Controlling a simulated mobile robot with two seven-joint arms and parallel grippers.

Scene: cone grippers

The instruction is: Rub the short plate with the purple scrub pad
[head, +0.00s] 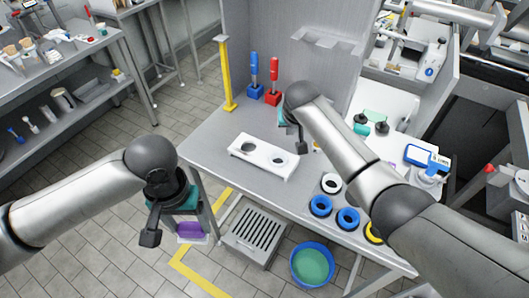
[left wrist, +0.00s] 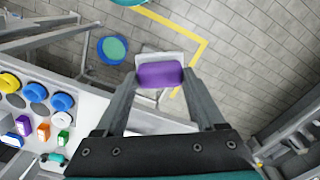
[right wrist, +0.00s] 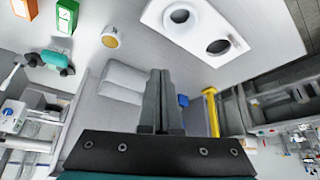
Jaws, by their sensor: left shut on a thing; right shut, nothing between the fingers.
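The purple scrub pad (head: 190,231) is held by my left gripper (head: 172,230), out past the table's left front edge and above the floor. In the left wrist view the pad (left wrist: 160,74) sits between the two fingertips. The pad and plate are well apart.
A yellow post (head: 226,75) and blue (head: 254,72) and red (head: 274,75) upright items stand at the table's back. Black-and-blue rings (head: 320,205) lie at its right front. A blue bucket (head: 312,264) and vented grey box (head: 240,242) are on the floor.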

